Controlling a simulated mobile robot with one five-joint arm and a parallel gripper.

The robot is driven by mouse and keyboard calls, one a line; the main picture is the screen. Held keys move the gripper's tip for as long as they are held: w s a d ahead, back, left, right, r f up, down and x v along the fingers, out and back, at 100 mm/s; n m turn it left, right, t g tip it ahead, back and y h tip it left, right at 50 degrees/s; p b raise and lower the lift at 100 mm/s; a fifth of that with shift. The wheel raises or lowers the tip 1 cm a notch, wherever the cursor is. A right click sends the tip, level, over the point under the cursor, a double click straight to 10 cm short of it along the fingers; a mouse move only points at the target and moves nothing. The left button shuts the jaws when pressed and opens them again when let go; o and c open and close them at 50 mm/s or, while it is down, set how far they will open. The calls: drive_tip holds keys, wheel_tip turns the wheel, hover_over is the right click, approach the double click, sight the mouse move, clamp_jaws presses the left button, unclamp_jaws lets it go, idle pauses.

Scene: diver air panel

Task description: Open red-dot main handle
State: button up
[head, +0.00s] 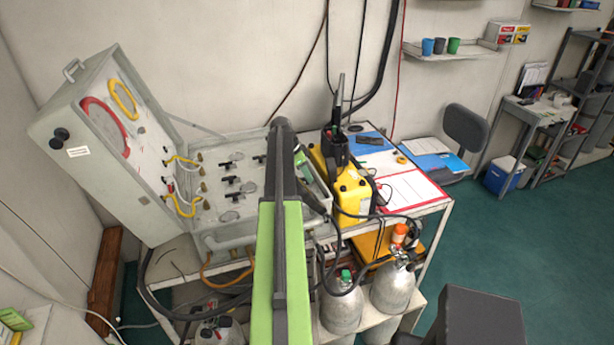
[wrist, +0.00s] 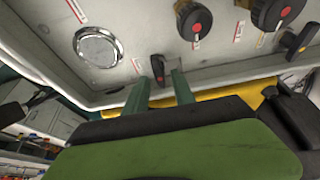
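In the wrist view my gripper (wrist: 161,77) has its two green fingers apart, with their tips close to a grey panel (wrist: 130,72). A small black handle (wrist: 158,68) with a small reddish mark shows between the fingertips. I cannot tell whether the fingers touch it, or whether its mark is the red dot. In the head view my arm hides part of the open grey case (head: 222,205) with black handles (head: 232,181), and the fingertips cannot be made out.
A round metal-rimmed gauge (wrist: 98,46) is left of the fingers. In the head view a yellow unit (head: 352,198) stands right of my arm. Gas cylinders (head: 392,288) stand below the bench. Dark hoses loop along the bench front. Green floor is open at the right.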

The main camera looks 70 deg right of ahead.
clamp_jaws()
drive_tip(key=shift+a+n, duration=0.1)
drive_tip(key=shift+n, duration=0.2)
drive_tip(key=shift+s+n+t, duration=0.1)
drive_tip(key=shift+n+t, duration=0.3)
drive_tip(key=shift+n, duration=0.6)
drive_tip(key=n, duration=0.2)
drive_tip(key=n+t+h, duration=0.1)
drive_tip(key=n, duration=0.1)
drive_tip(key=shift+s+a+t, duration=0.1)
drive_tip(key=shift+s+t, duration=0.05)
drive_tip(key=shift+t, duration=0.15)
drive_tip(key=n+t, duration=0.1)
drive_tip(key=n, duration=0.2)
drive_tip(key=n+t, duration=0.1)
drive_tip(key=n, duration=0.1)
drive_tip(key=shift+s+n, duration=0.15)
drive_tip(key=shift+n, duration=0.25)
drive_tip(key=n+t, duration=0.1)
drive_tip(key=n, duration=0.3)
drive_tip(key=shift+n+t, duration=0.4)
